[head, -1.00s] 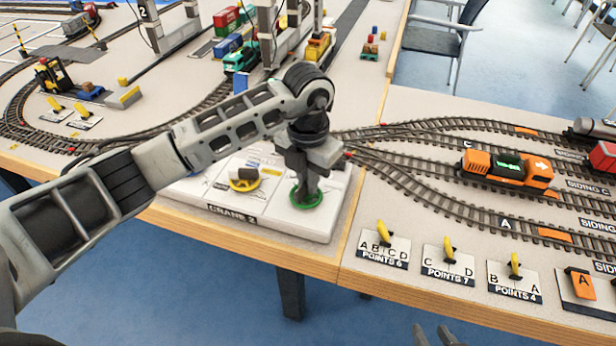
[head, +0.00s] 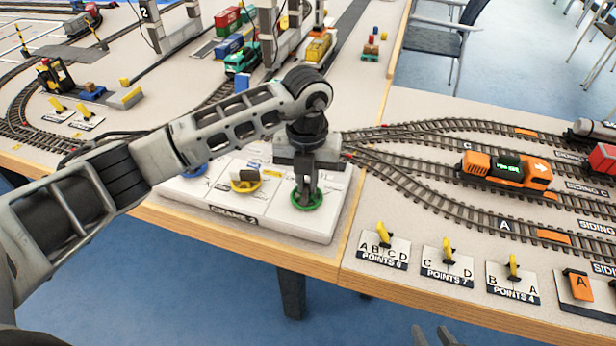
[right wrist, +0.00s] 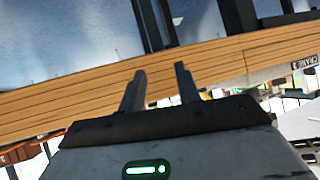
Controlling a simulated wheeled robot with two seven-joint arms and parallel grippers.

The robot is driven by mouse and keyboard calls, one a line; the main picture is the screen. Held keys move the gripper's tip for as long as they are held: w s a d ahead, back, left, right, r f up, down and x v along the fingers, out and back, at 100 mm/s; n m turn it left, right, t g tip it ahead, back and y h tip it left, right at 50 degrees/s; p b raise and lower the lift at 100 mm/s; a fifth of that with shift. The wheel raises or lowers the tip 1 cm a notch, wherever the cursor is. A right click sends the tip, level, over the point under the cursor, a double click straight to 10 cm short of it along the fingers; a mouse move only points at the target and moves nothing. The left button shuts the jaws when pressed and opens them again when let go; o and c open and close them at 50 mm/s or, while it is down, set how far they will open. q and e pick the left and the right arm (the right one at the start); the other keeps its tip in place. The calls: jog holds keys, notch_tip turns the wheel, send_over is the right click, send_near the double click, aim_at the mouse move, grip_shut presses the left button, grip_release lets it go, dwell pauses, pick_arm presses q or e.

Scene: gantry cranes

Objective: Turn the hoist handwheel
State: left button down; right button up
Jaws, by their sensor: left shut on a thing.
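The control panel marked CRANE 2 (head: 270,222) sits at the table's front edge in the head view. On its right part is a green handwheel (head: 320,203). My left gripper (head: 307,195) points straight down on this wheel and is shut on its middle, hiding much of it. A yellow handwheel (head: 244,187) sits to the left on the same panel, and a blue one (head: 194,170) is partly hidden behind my left arm. My right gripper (head: 434,335) shows only its fingertips at the bottom edge. In the right wrist view it (right wrist: 160,78) is open and empty.
Point levers (head: 384,240) stand on plates to the right of the panel. Tracks with an orange locomotive (head: 505,170) lie behind them. Crane legs (head: 268,35) and wagons stand behind my left arm. The floor in front of the table is clear.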

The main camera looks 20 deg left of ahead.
aim_at(305, 184)
pick_arm(q)
jog(key=n+p, duration=0.1)
jog(key=n, duration=0.3)
jog(key=shift+a+r, duration=0.15)
jog(key=shift+n+p, duration=0.4)
jog(key=shift+n, duration=1.5)
jog(key=shift+a, duration=0.1)
jog(key=c, duration=1.5)
grip_release()
jog(key=shift+s, duration=0.1)
notch_tip(305, 184, up, 16)
jog(key=shift+f+b, duration=0.1)
jog(key=shift+b, duration=0.4)
